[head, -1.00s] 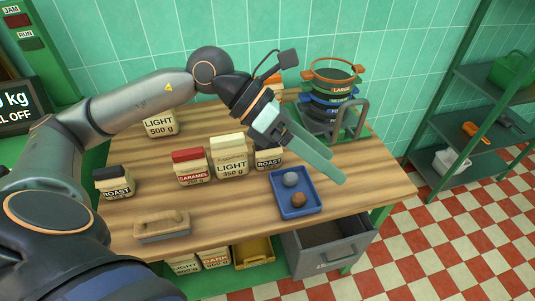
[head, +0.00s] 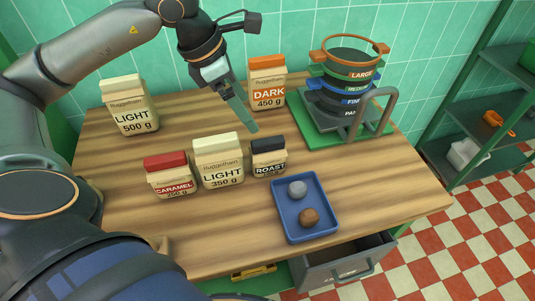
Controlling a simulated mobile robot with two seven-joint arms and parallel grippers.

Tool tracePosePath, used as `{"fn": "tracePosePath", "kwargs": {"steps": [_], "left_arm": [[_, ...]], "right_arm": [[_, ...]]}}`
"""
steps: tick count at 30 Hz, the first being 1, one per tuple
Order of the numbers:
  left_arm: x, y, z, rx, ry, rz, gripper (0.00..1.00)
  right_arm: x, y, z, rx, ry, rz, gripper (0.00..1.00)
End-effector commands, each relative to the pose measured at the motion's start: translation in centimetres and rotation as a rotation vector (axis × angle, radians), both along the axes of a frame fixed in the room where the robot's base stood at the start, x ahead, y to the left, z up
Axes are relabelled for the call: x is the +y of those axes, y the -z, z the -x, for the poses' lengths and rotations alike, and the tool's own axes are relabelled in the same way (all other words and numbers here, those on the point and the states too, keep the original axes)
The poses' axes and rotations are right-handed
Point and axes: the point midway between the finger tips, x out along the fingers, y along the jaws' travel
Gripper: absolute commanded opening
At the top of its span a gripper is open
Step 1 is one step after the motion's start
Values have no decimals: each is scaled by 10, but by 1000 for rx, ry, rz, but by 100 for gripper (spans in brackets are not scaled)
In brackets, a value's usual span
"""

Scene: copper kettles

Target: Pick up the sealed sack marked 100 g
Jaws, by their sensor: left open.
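No label that I can read in the head view says 100 g. A small sack (head: 269,158) with a black top is marked ROAST; its weight is too small to read. Beside it stand a cream LIGHT 350 g sack (head: 219,162) and a red-topped CARAMEL sack (head: 170,177), its weight unclear. An orange-topped DARK 450 g sack (head: 267,84) and a LIGHT 500 g sack (head: 130,107) stand farther back. My left gripper (head: 245,118) is open and empty, pointing down above the table between the DARK and ROAST sacks. My right gripper is not visible.
A blue tray (head: 279,213) holds a grey ball and a brown ball. Stacked sieves (head: 348,78) stand on a green base at the back right. An open grey drawer (head: 345,262) juts out below the table's front.

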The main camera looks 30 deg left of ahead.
Motion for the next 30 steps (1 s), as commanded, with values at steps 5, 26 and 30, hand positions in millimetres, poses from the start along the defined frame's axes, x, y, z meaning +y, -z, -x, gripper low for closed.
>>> {"fn": "tracePosePath", "kwargs": {"steps": [5, 26, 30], "left_arm": [[-1, 17, -1, 1, 0, 1, 100], [-25, 100, -26, 3, 2, 2, 100], [-31, 119, -31, 3, 1, 3, 100]], "right_arm": [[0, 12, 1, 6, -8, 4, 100], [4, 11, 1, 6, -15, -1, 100], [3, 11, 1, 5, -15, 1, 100]]}}
